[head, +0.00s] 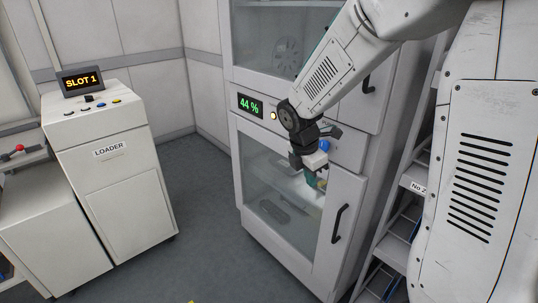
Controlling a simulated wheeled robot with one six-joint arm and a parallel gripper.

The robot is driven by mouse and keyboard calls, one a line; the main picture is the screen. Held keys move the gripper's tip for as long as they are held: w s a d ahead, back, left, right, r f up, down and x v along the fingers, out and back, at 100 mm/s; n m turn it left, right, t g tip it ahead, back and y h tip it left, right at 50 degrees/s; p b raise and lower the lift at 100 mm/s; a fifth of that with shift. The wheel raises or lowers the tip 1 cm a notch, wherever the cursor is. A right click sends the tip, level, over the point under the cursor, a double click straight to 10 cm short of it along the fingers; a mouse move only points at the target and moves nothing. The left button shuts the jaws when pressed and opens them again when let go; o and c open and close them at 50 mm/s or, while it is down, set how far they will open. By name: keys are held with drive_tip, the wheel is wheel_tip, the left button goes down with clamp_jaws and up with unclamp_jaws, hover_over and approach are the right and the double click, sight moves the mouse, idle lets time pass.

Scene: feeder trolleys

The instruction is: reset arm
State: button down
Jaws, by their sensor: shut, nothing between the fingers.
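My gripper (311,178) is at the end of my white arm, which reaches in from the upper right. It is in front of the lower part of a tall white cabinet (349,187), near a blue button (324,145). The fingers point down and are shut, with nothing seen held between them. They are small in the picture, and I cannot tell whether they touch the cabinet door.
The cabinet has glass doors, dark handles (340,223) and a green "44 %" display (250,105). A white loader (120,190) with a "SLOT 1" display (82,80) stands at the left. Shelving (413,180) is right of the cabinet. Grey floor (197,190) lies clear between loader and cabinet.

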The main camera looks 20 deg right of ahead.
drive_tip(key=s+a+r+m+y, duration=0.1)
drive_tip(key=s+a+r+m, duration=0.1)
drive_tip(key=s+r+m, duration=0.2)
drive_tip(key=s+a+r+m+y, duration=0.1)
drive_tip(key=s+r+m, duration=0.3)
drive_tip(key=s+m, duration=0.5)
drive_tip(key=s+a+r+m, duration=0.3)
drive_tip(key=s+r+m, duration=0.2)
drive_tip(key=s, duration=0.6)
drive_tip(key=shift+s+m+t+y, duration=0.4)
drive_tip(key=shift+m, duration=0.3)
drive_tip(key=shift+a, duration=0.1)
